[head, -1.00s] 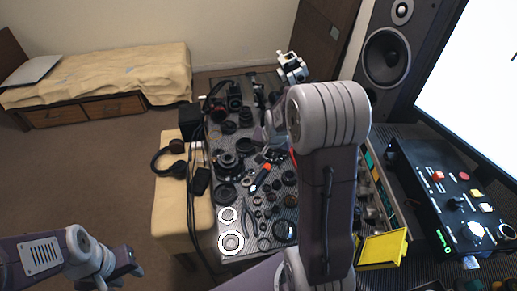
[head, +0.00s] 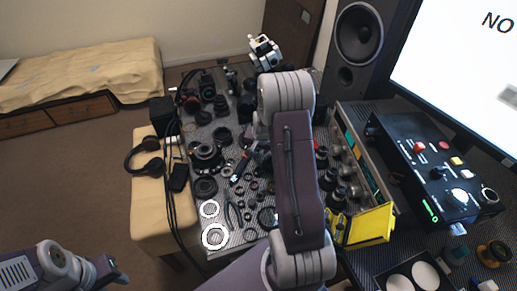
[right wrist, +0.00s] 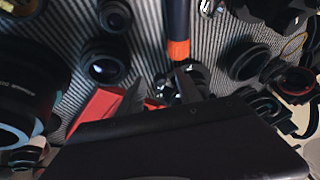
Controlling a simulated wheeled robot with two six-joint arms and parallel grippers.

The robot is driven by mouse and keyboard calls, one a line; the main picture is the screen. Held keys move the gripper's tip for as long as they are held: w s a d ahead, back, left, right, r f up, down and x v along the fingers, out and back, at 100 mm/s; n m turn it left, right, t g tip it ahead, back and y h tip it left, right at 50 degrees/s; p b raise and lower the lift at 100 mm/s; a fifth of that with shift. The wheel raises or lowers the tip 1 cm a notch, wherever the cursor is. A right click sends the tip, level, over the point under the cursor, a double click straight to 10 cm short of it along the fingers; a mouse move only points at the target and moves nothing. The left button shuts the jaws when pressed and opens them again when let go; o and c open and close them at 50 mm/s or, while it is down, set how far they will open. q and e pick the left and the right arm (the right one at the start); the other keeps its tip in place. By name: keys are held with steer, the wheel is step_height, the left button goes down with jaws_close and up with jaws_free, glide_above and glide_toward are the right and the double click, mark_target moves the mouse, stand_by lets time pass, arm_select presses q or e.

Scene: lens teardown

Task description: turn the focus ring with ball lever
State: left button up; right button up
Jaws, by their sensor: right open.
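Several black lens parts lie on the striped mat (head: 232,236). A large lens with white lettering (right wrist: 22,92) is at the left of the right wrist view, and a small round lens part (right wrist: 105,62) is beside it. I cannot tell which part carries the focus ring, and I cannot make out a ball lever. My right gripper (right wrist: 160,90) is open, its dark fingertips over the mat, near a dark part (right wrist: 190,76) and a blue tool with an orange band (right wrist: 179,49). In the head view my right arm hides some parts. My left gripper (head: 117,277) is at lower left, away from the mat.
Headphones (head: 146,160) and black cables lie at the table's left side. Two white rings (head: 215,237) lie at the mat's near corner. A yellow box (head: 365,226), a control box (head: 430,165) and a speaker (head: 359,38) stand right of my right arm.

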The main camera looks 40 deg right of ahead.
steer(key=shift+w+f, duration=0.1)
jaws_close()
stand_by(1.4)
